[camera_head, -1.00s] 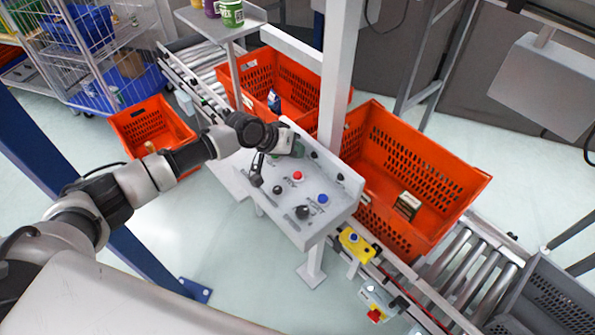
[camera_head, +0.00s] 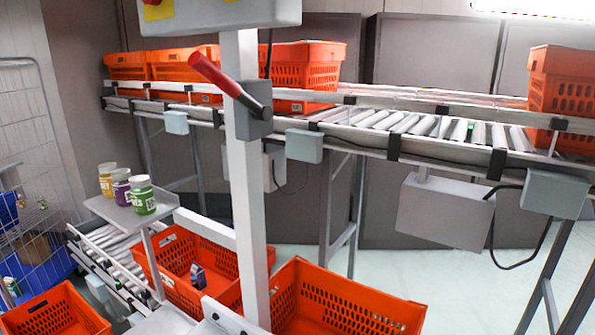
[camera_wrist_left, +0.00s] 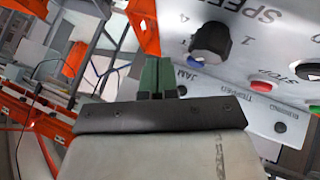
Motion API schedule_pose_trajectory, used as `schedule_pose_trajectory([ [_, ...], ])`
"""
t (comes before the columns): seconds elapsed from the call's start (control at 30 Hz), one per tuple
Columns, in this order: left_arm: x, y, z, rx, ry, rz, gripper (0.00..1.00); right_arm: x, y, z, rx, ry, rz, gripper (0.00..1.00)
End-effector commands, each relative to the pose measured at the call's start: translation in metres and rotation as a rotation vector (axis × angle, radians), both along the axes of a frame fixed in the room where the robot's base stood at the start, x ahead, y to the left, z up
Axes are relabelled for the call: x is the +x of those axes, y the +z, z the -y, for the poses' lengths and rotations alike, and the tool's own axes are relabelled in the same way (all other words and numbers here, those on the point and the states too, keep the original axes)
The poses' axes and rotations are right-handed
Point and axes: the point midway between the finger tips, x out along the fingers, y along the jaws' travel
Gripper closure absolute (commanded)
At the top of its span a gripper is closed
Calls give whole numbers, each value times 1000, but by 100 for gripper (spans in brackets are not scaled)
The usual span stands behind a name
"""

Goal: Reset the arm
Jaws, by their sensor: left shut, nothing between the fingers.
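My left gripper (camera_wrist_left: 157,78) shows in the left wrist view. Its two green fingers are close together with nothing between them. It is beside a white control panel (camera_wrist_left: 262,45) with a black knob (camera_wrist_left: 212,43) under the word SPEED. A red button (camera_wrist_left: 262,88) and part of a blue one sit on the same panel. I cannot tell whether the fingers touch the panel. My left arm does not show in the head view now, and my right gripper is in no view.
Orange totes (camera_head: 300,72) stand on a raised roller conveyor (camera_head: 400,125) at the back. Lower totes (camera_head: 345,300) lie around a white post (camera_head: 246,190) with a red lever (camera_head: 215,75). Cups stand on a small shelf (camera_head: 105,208) at the left. A wire cage (camera_head: 40,130) is at far left.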

Motion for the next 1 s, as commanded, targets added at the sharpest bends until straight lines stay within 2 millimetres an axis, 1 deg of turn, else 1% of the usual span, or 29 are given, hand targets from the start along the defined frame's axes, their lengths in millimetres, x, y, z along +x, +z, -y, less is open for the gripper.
schedule_pose_trajectory([
  [0.03,-25,-3,9,10,-18,5,100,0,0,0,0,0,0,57],
  [0.1,-53,-4,10,47,-23,19,100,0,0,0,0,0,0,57],
  [0.17,-75,-3,5,87,-9,27,100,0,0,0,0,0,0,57],
  [0.2,-88,-2,0,117,5,30,100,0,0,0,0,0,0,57],
  [0.3,-115,0,-19,192,54,24,100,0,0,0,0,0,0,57],
  [0.4,-137,1,-37,259,101,8,100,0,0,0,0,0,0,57],
  [0.67,-184,8,-80,403,209,-56,100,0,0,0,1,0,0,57],
  [0.9,-227,17,-118,533,303,-135,100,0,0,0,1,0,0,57],
  [0.93,-221,4,-116,530,295,-134,100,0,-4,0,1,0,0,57],
  [1.0,-217,-14,-115,530,290,-139,100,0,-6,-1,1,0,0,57],
])
